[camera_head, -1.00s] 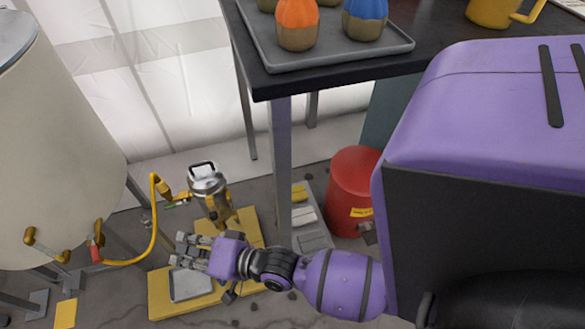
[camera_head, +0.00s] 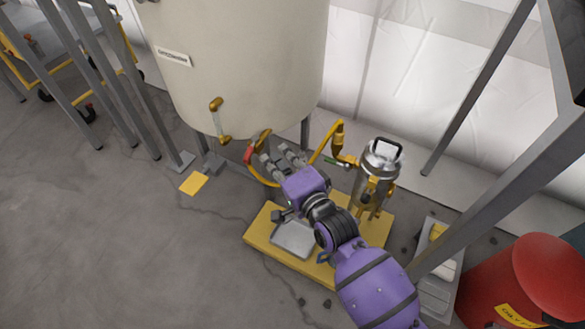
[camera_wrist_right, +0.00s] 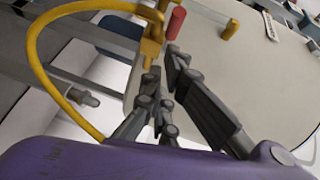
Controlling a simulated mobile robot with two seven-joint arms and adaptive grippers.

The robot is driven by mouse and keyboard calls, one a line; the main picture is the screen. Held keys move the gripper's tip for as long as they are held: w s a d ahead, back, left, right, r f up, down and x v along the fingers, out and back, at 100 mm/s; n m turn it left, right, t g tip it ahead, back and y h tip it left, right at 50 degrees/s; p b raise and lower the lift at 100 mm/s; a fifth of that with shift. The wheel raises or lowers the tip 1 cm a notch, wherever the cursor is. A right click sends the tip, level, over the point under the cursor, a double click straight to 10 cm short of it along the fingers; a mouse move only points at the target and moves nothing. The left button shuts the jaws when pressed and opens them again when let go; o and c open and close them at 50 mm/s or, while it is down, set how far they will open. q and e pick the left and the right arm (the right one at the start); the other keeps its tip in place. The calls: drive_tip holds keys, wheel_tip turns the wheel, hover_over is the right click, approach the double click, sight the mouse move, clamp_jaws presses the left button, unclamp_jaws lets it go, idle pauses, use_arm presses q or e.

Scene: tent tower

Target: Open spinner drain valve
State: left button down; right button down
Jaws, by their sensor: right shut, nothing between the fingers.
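A large cream tank (camera_head: 245,60) bears a small white label (camera_head: 173,57). A yellow drain valve (camera_head: 262,136) with a red handle (camera_head: 248,154) sits at its lower edge. A yellow hose (camera_head: 325,146) runs from it to a metal canister (camera_head: 377,170). My right gripper (camera_head: 275,155) is shut and empty, just right of the valve. In the right wrist view, the fingertips (camera_wrist_right: 164,60) point at the yellow valve body (camera_wrist_right: 151,38), just below the red handle (camera_wrist_right: 176,22). I cannot tell whether they touch it. My left gripper is out of view.
A yellow platform (camera_head: 262,238) with a grey plate (camera_head: 293,239) lies below my right arm. A second yellow fitting (camera_head: 217,118) is on the tank's front. A red drum (camera_head: 545,270) and grey table leg (camera_head: 500,205) stand at right.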

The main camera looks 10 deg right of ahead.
sight(253, 150)
drive_tip(key=shift+w+a+f, duration=0.1)
drive_tip(key=shift+w+a, duration=0.1)
drive_tip(key=shift+a, duration=0.25)
drive_tip(key=shift+w+a+f, duration=0.1)
drive_tip(key=shift+w+a, duration=0.1)
drive_tip(key=shift+a, duration=0.2)
drive_tip(key=a+p, duration=0.1)
drive_tip(key=p, duration=0.2)
drive_tip(key=shift+s+a+r, duration=0.35)
drive_tip(key=shift+a, duration=0.05)
drive_tip(key=shift+a+f, duration=0.2)
drive_tip(key=shift+f, duration=0.15)
drive_tip(key=shift+s+d+p, duration=0.1)
drive_tip(key=shift+p, duration=0.2)
